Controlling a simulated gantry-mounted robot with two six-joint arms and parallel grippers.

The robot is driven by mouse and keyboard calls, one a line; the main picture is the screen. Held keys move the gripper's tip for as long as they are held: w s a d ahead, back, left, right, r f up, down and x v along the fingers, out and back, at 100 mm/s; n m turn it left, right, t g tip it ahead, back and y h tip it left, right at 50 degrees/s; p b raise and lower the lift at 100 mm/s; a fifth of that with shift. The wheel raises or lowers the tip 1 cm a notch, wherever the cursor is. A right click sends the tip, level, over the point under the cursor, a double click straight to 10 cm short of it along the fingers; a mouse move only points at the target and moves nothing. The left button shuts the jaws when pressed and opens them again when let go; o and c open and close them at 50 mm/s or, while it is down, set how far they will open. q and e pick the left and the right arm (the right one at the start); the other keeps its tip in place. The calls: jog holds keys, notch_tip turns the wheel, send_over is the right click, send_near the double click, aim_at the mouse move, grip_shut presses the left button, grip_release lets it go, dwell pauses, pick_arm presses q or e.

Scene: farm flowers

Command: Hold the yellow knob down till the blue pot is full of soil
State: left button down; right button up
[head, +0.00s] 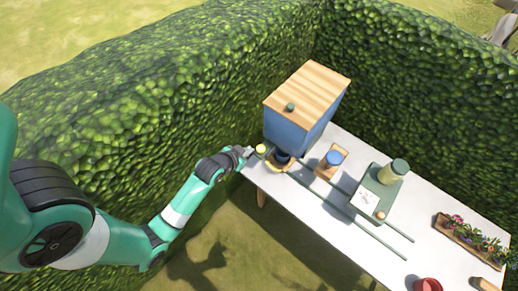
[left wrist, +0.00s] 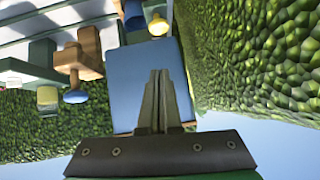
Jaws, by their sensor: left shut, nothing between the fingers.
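The blue soil box (head: 287,130) with a wooden lid stands at the far left end of the white table. The yellow knob (head: 261,149) sticks out beside the box's lower left; it shows in the left wrist view (left wrist: 158,27) above my fingertips, apart from them. The blue pot (head: 283,157) is low in front of the box, partly hidden; I cannot tell how much soil is in it. My left gripper (head: 247,151) is just left of the knob. In the left wrist view its fingers (left wrist: 160,75) are shut and empty. My right gripper is not in view.
A wooden block with a blue-topped thing (head: 334,158) stands right of the pot. Beyond are a green tray (head: 364,205) with a jar (head: 392,172), a flower box (head: 470,240) and a red pot (head: 427,285). Two green rails run along the table. Hedges (head: 150,90) stand close behind.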

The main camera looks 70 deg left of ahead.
pick_arm(q)
jog(key=b, duration=0.2)
send_over(263, 147)
jog(key=s+d, duration=0.2)
jog(key=s, duration=0.1)
notch_tip(263, 147, down, 6)
notch_tip(263, 147, down, 4)
jog(key=shift+w+a+f+b, duration=0.1)
jog(key=shift+w+b, duration=0.05)
jog(key=shift+b, duration=0.35)
jog(key=shift+f, duration=0.1)
